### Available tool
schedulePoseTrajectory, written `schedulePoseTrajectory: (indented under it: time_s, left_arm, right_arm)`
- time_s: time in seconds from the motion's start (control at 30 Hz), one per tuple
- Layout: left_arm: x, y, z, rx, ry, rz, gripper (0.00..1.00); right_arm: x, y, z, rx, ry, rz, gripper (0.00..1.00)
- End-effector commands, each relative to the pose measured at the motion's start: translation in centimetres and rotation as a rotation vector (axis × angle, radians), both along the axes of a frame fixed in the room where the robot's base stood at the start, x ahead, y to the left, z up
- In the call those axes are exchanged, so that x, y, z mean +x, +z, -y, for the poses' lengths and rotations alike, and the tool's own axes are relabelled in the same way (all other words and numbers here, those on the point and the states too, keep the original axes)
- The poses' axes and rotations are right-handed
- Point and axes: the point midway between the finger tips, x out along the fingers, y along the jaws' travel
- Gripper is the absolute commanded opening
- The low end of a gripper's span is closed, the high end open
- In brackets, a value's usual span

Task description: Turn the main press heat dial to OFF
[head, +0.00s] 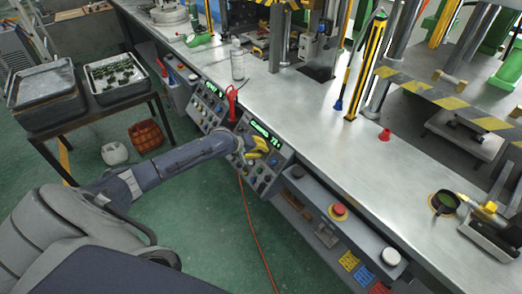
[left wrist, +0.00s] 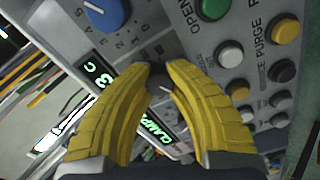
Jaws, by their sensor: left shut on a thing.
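My left gripper (head: 257,146) reaches the sloped control panel (head: 277,150) below the display with green text. In the left wrist view its yellow fingers (left wrist: 158,85) are shut on a small dark knob (left wrist: 157,69) on the panel face. The fingers hide most of the knob and its markings, so I cannot read its setting or confirm that it is the heat dial. A blue dial (left wrist: 107,14) with a numbered scale sits beside it at the upper left. My right gripper is not in view.
Green, white, yellow and black buttons (left wrist: 229,54) crowd the panel close to the right finger. A second panel (head: 208,102) stands to the left. A red emergency button (head: 338,211) is to the right on the bench front. A red-handled tool (head: 232,102) stands near the display.

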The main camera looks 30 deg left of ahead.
Motion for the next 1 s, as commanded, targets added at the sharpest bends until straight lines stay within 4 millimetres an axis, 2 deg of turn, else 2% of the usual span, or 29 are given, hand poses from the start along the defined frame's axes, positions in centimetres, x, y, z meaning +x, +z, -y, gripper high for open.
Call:
schedulePoseTrajectory:
  time_s: [0.07, 0.1, 0.27, 0.67, 1.0]
  left_arm:
    - [-0.2, -0.2, 0.1, 0.000, -0.002, -0.005, 0.00]
    - [-0.2, -0.2, 0.1, 0.001, -0.002, -0.004, 0.18]
    - [-0.1, -0.2, 0.1, 0.001, -0.002, -0.003, 0.36]
    - [-0.7, 0.5, -0.3, 0.002, -0.001, 0.000, 0.36]
    - [-4.8, 4.1, -1.8, 0.004, -0.004, -0.002, 0.36]
  right_arm:
    - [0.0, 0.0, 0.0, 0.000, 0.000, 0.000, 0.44]
    - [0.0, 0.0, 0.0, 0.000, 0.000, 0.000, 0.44]
    - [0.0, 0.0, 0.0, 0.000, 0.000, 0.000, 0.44]
    - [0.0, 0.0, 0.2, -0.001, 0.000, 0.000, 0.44]
    - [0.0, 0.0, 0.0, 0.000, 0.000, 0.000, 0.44]
